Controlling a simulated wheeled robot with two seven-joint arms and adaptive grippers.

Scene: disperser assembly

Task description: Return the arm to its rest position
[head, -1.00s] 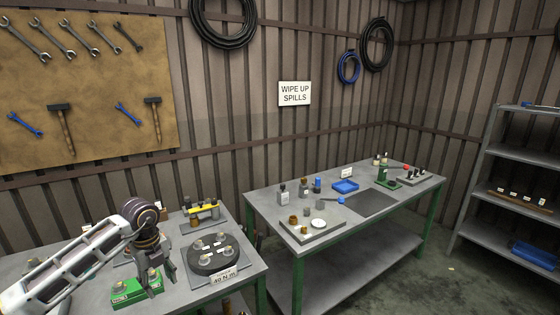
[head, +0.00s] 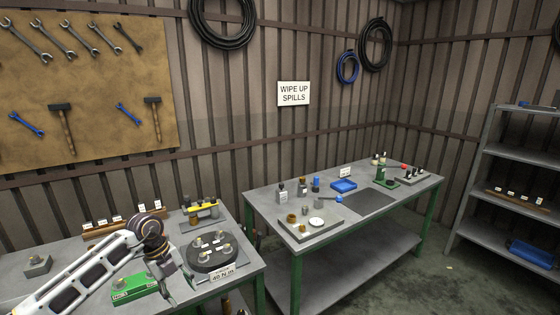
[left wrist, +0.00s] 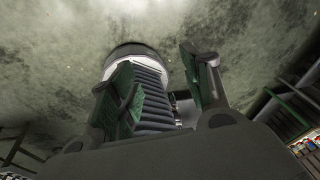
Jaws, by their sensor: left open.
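My left arm comes in from the left in the head view, over the near-left table (head: 30,265). Its gripper (head: 180,292) hangs just right of a green box (head: 135,288), near the table's front edge. In the left wrist view the two fingers (left wrist: 160,88) stand wide apart with nothing between them. Behind them are the bare floor and a ribbed column on a round base, which look like part of my own body. My right gripper is in neither view.
A dark round plate with metal knobs (head: 212,250) lies close to the right of my left gripper. A yellow-topped rack (head: 201,210) stands behind it. A wooden rack (head: 125,222) and a small grey block (head: 37,265) are further left. A second table (head: 370,205) is clear of my arm.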

